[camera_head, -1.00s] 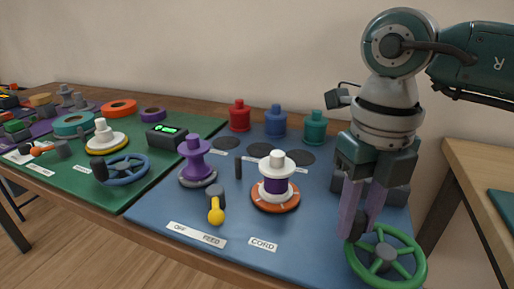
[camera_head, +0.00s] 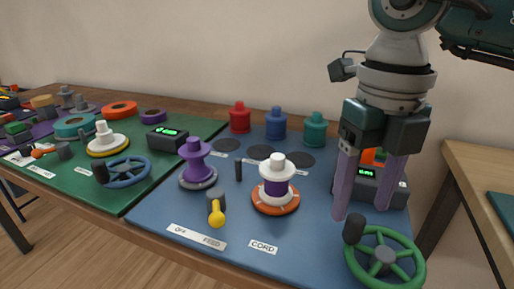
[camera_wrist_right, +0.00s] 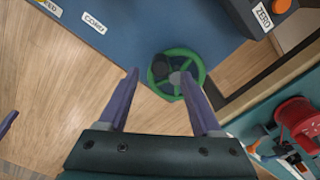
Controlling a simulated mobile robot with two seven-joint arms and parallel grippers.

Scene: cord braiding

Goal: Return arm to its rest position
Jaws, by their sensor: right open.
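My right gripper (camera_head: 362,200) is open and empty, with two purple fingers pointing down. In the head view it hangs just above and behind the green handwheel (camera_head: 384,262), apart from its dark knob (camera_head: 354,230). In the right wrist view the gripper (camera_wrist_right: 163,95) shows its fingers spread, with the green handwheel (camera_wrist_right: 190,57) beyond the tips.
A blue mat (camera_head: 160,215) holds a purple spool (camera_head: 195,155), a white-and-purple spool on an orange base (camera_head: 277,190), a yellow-tipped lever (camera_head: 216,213) and a dark display box (camera_head: 385,190) behind my fingers. Red, blue and teal bobbins (camera_head: 314,128) stand at the back.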

